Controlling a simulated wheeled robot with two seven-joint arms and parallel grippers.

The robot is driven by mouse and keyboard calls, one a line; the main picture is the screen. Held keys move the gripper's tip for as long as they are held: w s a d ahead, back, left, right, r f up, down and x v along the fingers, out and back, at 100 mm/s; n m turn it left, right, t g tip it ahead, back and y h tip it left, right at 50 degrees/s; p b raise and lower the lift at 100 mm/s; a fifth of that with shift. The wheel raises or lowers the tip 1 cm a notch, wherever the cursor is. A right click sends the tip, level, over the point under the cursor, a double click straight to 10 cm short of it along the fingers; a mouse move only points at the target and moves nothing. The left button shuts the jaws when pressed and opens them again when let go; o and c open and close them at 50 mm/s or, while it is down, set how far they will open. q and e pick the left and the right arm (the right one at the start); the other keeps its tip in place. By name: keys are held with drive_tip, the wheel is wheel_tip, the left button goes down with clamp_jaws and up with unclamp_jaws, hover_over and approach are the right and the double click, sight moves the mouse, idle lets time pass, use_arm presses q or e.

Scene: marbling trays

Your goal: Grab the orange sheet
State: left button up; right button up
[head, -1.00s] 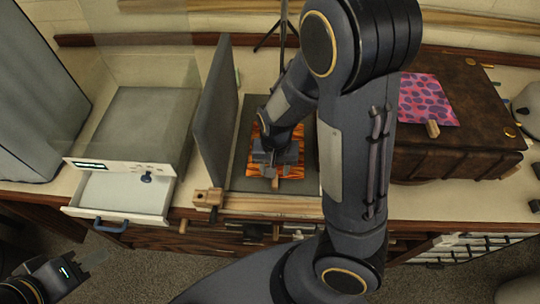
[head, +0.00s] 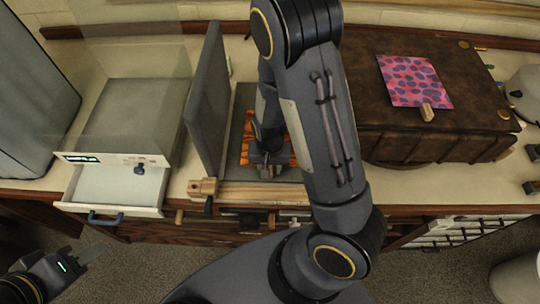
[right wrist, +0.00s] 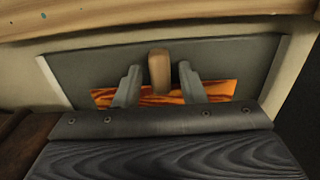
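The orange sheet (head: 244,154), with dark wavy marbling, lies on a grey tray (head: 240,180), mostly hidden under my right arm. In the right wrist view, the sheet (right wrist: 165,98) shows behind and between the fingers, with a wooden peg-like grip (right wrist: 160,70) at its edge. My right gripper (head: 266,170) is over the sheet's near edge. Its fingers (right wrist: 160,82) are apart on either side of the wooden grip, with gaps visible on both sides. My left gripper (head: 92,254) is low at the left, away from the counter; its finger opening is unclear.
An upright grey panel (head: 207,100) stands just left of the tray. A clear-walled unit with an open drawer (head: 112,187) is farther left. A pink spotted sheet (head: 412,78) with a wooden grip lies on a brown leather case (head: 370,120) at right. A wooden bar (head: 250,194) crosses the front.

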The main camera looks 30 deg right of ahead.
clamp_jaws()
drive_tip(key=shift+r, duration=0.1)
